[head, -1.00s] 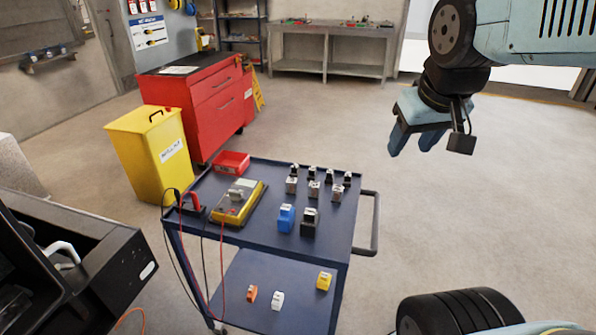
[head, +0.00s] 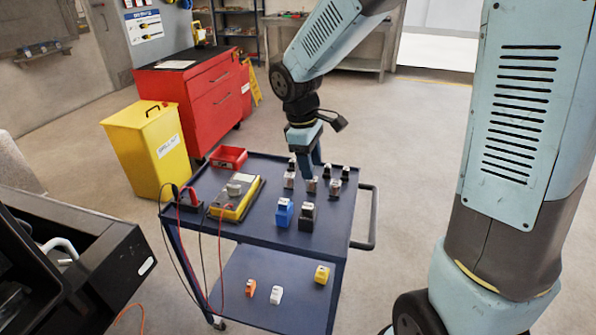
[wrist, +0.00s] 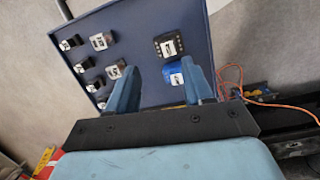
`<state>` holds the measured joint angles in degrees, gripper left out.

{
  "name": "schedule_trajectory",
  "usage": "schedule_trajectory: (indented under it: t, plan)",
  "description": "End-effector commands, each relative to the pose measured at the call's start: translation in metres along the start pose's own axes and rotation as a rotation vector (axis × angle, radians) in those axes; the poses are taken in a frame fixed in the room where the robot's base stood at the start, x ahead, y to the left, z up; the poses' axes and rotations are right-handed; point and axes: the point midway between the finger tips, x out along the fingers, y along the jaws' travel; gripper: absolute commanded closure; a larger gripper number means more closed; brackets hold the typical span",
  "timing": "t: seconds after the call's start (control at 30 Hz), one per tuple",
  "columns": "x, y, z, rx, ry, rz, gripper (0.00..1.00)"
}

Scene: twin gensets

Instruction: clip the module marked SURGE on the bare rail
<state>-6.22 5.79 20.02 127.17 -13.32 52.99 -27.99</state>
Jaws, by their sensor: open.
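Small modules stand on the top of the dark blue cart (head: 262,236): a blue one (head: 285,212), a larger black one (head: 307,214), and several grey and small black ones at the right. Their labels are too small to read, so I cannot tell which is marked SURGE. My gripper (head: 309,178) is open and points down over the grey modules. No bare rail can be made out.
A yellow meter (head: 238,199) with leads and a red tray (head: 228,158) share the cart top. The lower shelf holds orange, white and yellow pieces (head: 321,274). A black open housing (head: 105,275) stands left, near a yellow bin (head: 150,150). Floor right of the cart is open.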

Motion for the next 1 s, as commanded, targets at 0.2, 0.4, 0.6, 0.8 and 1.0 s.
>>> schedule_trajectory:
  t: [0.2, 0.4, 0.6, 0.8, 1.0]
  plan:
    - [0.024, -0.005, -0.028, -0.125, -0.029, -0.039, 0.49]
    - [0.032, -0.007, -0.034, -0.153, -0.034, -0.047, 0.49]
    - [0.046, -0.007, -0.033, -0.152, -0.034, -0.046, 0.49]
    - [0.066, -0.008, -0.032, -0.152, -0.034, -0.047, 0.49]
    - [0.085, -0.009, -0.031, -0.151, -0.034, -0.048, 0.49]
